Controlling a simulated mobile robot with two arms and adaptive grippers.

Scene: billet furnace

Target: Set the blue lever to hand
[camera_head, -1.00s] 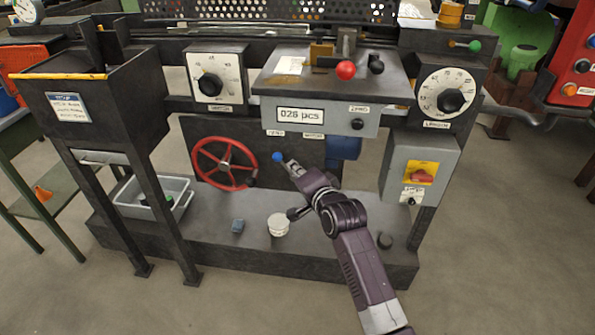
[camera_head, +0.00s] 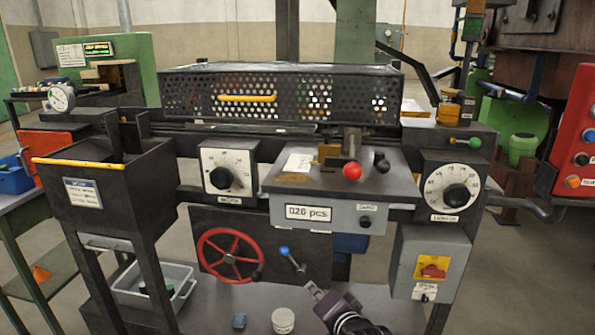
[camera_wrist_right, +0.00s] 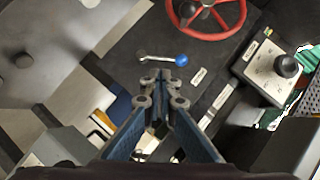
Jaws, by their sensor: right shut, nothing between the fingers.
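The blue lever (camera_head: 284,252) sits on the dark front panel under the counter box, right of the red handwheel. Its blue ball points up and left from its pivot in the head view. In the right wrist view the blue ball (camera_wrist_right: 183,60) is at the right end of its bright arm. My right gripper (camera_head: 313,288) is below and right of the lever, apart from it. In the wrist view its fingers (camera_wrist_right: 161,80) are shut and empty, with the lever beyond the tips. Small labels show near the lever in the wrist view, too small to read. My left gripper is not in view.
The red handwheel (camera_head: 230,254) is close left of the lever. A grey switch box (camera_head: 433,262) stands to the right. A white round container (camera_head: 283,320) and a small blue block (camera_head: 239,321) are on the base.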

